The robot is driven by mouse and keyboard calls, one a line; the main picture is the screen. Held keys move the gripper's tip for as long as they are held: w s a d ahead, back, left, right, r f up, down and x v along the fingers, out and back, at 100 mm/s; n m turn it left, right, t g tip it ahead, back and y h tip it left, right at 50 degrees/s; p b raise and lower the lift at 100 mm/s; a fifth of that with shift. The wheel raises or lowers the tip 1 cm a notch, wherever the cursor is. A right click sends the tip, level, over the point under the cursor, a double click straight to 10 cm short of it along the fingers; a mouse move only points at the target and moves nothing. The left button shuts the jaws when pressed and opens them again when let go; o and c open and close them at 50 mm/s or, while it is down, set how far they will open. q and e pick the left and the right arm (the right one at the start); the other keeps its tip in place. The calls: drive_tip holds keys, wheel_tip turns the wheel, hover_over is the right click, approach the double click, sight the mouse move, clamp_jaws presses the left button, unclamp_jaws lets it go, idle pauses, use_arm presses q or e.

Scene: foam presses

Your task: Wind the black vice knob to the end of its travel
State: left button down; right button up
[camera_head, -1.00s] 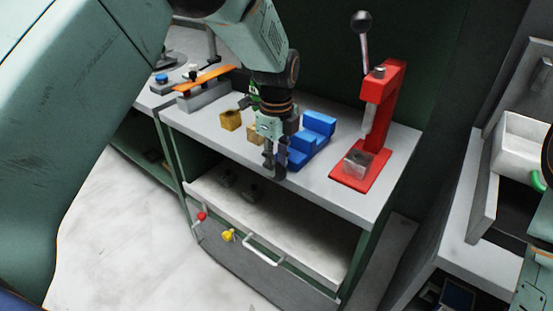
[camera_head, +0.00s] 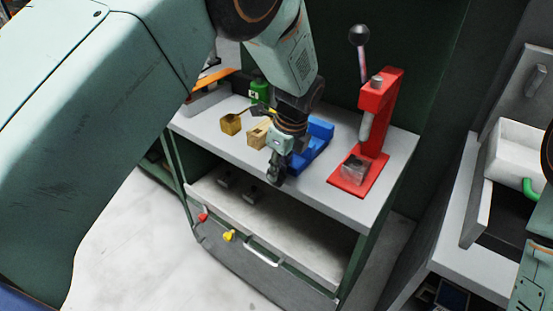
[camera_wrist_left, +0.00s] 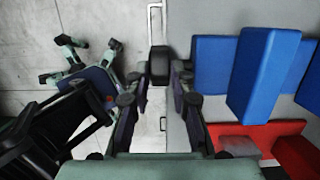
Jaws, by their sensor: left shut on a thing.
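The blue vice (camera_head: 318,136) stands on the grey bench near its front edge. It also shows in the left wrist view (camera_wrist_left: 262,72) as blue blocks right of the fingers. The black vice knob (camera_wrist_left: 159,64) is a short dark cylinder at the vice's front side, between the two fingertips in the left wrist view. My left gripper (camera_head: 276,176) is shut on the knob, at the bench's front edge; its fingers (camera_wrist_left: 160,74) show on both sides of it. In the head view the gripper hides the knob. My right gripper is out of view.
A red press (camera_head: 378,135) with a ball-topped lever stands right of the vice. Wooden blocks (camera_head: 231,124) and a green object (camera_head: 259,91) stand to the left. Below is a lower shelf (camera_head: 290,239) with a handle. A white bin (camera_head: 515,150) is at the right.

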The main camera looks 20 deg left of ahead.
use_arm(q)
drive_tip(key=shift+d, duration=0.1)
idle(0.3)
drive_tip(key=c, duration=1.5)
unclamp_jaws()
drive_tip(key=shift+o, duration=0.3)
drive_tip(key=shift+s+d, duration=0.1)
